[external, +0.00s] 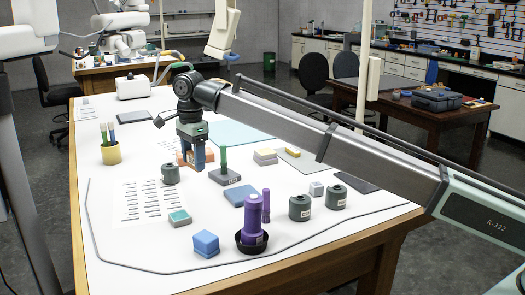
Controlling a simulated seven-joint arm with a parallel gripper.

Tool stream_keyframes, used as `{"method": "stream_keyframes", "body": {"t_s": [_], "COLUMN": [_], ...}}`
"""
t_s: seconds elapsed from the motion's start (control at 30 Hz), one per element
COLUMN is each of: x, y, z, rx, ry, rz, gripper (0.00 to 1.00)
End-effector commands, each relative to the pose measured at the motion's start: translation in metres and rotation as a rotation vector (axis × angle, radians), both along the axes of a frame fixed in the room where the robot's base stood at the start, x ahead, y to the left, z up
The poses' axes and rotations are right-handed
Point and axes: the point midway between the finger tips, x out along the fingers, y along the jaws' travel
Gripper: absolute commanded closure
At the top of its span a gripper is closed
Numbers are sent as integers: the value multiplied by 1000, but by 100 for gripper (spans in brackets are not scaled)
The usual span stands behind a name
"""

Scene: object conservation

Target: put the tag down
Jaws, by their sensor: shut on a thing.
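My gripper (196,165) points down over the white table, left of the middle. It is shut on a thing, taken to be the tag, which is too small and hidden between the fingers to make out. A salmon-coloured block shows just behind the fingers. I cannot tell whether the fingertips touch the table. A dark grey weight (170,174) stands close to the left of the gripper, and a green post on a grey base (225,176) stands to its right.
A printed sheet (145,202) lies left, near a yellow cup (111,154). A grey cable runs along the table's front.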

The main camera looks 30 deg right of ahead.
Motion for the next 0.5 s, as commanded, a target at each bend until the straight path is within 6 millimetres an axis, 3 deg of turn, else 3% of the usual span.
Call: {"method": "stream_keyframes", "body": {"t_s": [0.17, 0.47, 0.5], "x": [1, 1, 1], "y": [0, 1, -9], "z": [15, 67, 66], "rx": [0, 1, 0], "ry": [0, -1, 0], "rz": [0, 0, -5], "gripper": [66, 66, 66]}}
